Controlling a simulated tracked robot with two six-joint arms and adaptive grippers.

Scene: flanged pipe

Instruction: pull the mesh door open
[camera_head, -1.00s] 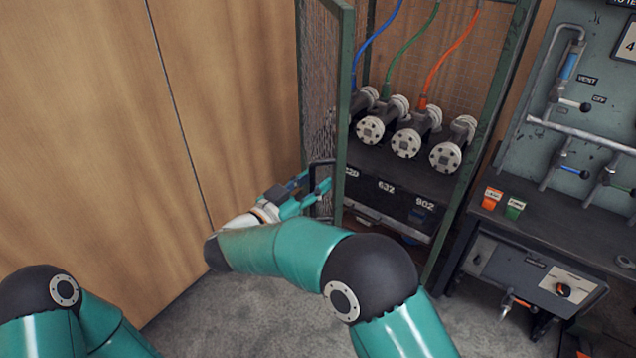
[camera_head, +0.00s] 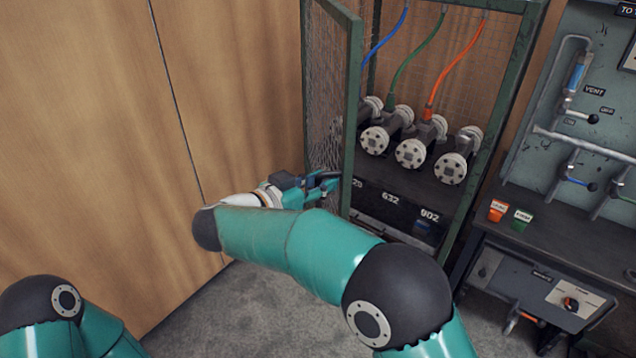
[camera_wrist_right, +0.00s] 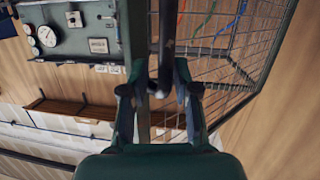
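The mesh door (camera_head: 325,110), a green frame with wire mesh, stands swung out from the left side of the pipe cabinet (camera_head: 497,110). Its free edge faces me. My right gripper (camera_head: 325,181) is at the lower part of the door, by its dark handle. In the right wrist view the handle bar (camera_wrist_right: 167,45) comes down between the two fingers of my right gripper (camera_wrist_right: 160,80). The fingers are spread, with a gap beside the bar; I cannot tell whether either touches it. The handle is mostly hidden in the head view. My left gripper is out of view.
Several flanged pipes (camera_head: 411,152) with blue, green and orange hoses sit inside the cabinet. A workbench (camera_head: 560,238) with orange and green tags stands at the right, below a valve panel (camera_head: 610,90). A wooden wall (camera_head: 90,120) is close on the left. Grey floor (camera_head: 240,305) is free below.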

